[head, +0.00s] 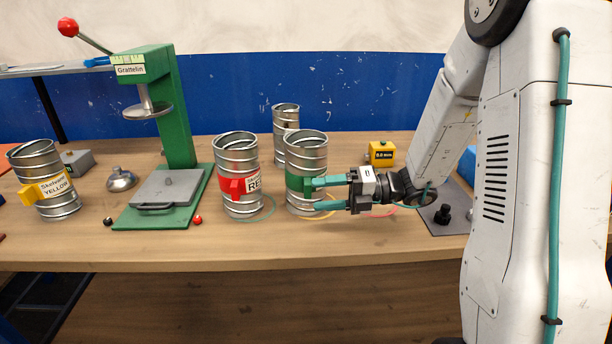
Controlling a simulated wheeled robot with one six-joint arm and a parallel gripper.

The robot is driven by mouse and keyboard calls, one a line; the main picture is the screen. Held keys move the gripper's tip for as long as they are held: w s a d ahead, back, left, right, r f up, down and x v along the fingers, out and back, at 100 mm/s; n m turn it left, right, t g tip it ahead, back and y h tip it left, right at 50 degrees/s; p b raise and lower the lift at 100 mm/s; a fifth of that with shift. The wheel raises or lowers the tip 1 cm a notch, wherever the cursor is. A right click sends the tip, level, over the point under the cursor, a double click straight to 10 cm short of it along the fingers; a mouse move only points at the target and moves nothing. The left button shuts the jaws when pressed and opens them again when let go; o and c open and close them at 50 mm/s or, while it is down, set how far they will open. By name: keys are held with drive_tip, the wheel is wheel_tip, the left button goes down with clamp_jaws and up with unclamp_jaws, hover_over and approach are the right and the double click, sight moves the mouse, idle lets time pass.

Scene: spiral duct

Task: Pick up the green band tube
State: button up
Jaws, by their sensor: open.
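The green band tube (306,152) is a ribbed metal spiral tube with a green band around its middle. It stands upright on the wooden table, right of the red band tube. My gripper (315,195) comes in from the right with its green-tipped fingers at the tube's lower half. The fingers are open, one at band height and one lower. They overlap the tube in this view, and I cannot tell whether they touch it. The tube's far side is hidden.
The red band tube (238,151) stands close on the left. A plain metal tube (286,118) stands just behind. A green press (178,110) and a yellow band tube (35,160) are farther left. A yellow block (381,154) sits behind my gripper. Thin coloured rings lie around the tube bases.

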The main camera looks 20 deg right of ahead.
sight(306, 177)
drive_tip(key=w+d+m+t, duration=0.1)
drive_tip(key=m, duration=0.1)
drive_tip(key=w+d+f+m+t, duration=0.1)
drive_tip(key=shift+w+d+f+m, duration=0.15)
drive_tip(key=shift+f+m, duration=0.15)
drive_tip(key=shift+m, duration=0.1)
drive_tip(key=shift+w+f+m+t, duration=0.1)
drive_tip(key=shift+w+m+t, duration=0.2)
drive_tip(key=shift+t, duration=0.1)
drive_tip(key=x, duration=0.7)
drive_tip(key=shift+a+r, duration=0.2)
drive_tip(key=shift+r, duration=0.15)
drive_tip(key=c, duration=1.3)
